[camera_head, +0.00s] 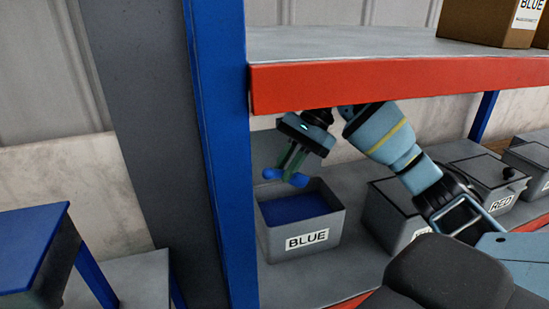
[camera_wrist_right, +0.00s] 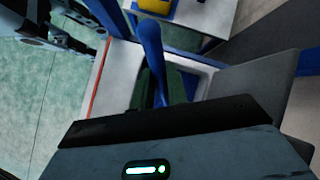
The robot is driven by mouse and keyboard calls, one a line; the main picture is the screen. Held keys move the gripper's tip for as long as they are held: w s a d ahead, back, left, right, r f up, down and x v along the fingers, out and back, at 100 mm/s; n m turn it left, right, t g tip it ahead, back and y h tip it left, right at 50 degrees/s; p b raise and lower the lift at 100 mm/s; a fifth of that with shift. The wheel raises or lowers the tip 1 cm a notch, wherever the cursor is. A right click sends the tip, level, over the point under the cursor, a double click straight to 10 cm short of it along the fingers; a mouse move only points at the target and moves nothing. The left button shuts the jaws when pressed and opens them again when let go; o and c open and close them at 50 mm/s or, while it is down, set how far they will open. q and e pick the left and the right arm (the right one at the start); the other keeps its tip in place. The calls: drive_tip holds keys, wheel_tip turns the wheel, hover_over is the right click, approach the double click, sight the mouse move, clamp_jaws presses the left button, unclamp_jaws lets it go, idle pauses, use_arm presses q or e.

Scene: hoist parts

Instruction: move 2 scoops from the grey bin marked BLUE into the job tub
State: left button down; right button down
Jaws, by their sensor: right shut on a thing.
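The grey bin marked BLUE (camera_head: 308,238) stands on the lower shelf in the head view, its top open with blue contents (camera_head: 292,208) inside. My right gripper (camera_head: 291,160) is above the back left part of the bin, pointing down. It is shut on a blue scoop (camera_head: 286,178), which shows just above the bin's rim. In the right wrist view the blue scoop (camera_wrist_right: 151,50) stretches away from the gripper, with part of the bin behind it. Whether the scoop holds anything cannot be told. I cannot make out the job tub. My left gripper is not in view.
An upper shelf with a red edge (camera_head: 400,85) lies close above my right arm. A blue post (camera_head: 218,150) stands left of the bin. Lidded grey bins, one marked RED (camera_head: 500,203), stand to the right. A blue-topped stand (camera_head: 30,245) is at the far left.

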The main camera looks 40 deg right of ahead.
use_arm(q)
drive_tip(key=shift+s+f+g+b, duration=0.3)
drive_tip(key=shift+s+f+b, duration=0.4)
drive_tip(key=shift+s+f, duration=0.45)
use_arm(e)
wheel_tip(320, 180, down, 12)
drive_tip(key=shift+d, duration=0.45)
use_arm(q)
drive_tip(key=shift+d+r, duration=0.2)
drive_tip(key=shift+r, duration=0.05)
use_arm(e)
drive_tip(key=shift+r, duration=0.1)
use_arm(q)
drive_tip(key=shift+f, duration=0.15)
